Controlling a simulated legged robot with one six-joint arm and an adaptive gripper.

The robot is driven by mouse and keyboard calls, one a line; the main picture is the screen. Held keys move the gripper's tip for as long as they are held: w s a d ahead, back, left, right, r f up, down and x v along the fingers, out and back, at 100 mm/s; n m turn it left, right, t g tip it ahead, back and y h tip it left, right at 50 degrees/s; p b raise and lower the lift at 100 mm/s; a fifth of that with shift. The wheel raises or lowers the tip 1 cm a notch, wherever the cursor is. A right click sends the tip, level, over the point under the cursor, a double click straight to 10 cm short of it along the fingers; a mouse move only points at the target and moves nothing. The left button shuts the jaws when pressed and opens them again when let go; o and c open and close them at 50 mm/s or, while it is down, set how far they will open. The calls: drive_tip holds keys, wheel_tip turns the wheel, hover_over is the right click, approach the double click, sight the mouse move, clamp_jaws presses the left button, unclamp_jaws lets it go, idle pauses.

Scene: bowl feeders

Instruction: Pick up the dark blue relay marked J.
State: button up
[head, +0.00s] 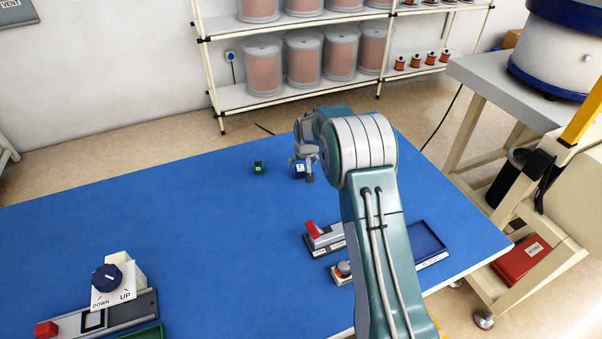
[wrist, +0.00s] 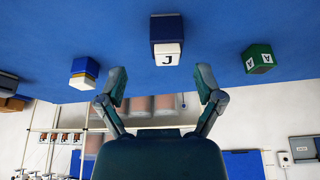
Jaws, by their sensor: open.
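The dark blue relay (wrist: 167,28) has a white face marked J and stands on the blue table, ahead of my fingertips in the wrist view. In the head view the relay (head: 299,172) is partly covered by my gripper (head: 304,167). In the wrist view my gripper (wrist: 162,82) is open, with its two fingers well apart and nothing between them. The relay lies beyond the fingertips, roughly centred on the gap.
A green relay marked A (wrist: 259,58) stands to one side; the head view shows it (head: 258,168) left of my gripper. A blue, yellow and white block (wrist: 84,72) is on the other side. A red lever switch (head: 324,236) and a blue tray (head: 428,243) are nearer.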

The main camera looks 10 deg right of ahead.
sight(300, 167)
drive_tip(key=x, duration=0.2)
drive_tip(key=a+x, duration=0.1)
drive_tip(key=x, duration=0.1)
drive_tip(key=shift+w+f, duration=0.1)
drive_tip(key=shift+f, duration=0.2)
drive_tip(key=shift+w+d+f, duration=0.1)
drive_tip(key=shift+w+f, duration=0.05)
drive_tip(key=shift+f, duration=0.1)
drive_tip(key=shift+c, duration=0.3)
clamp_jaws()
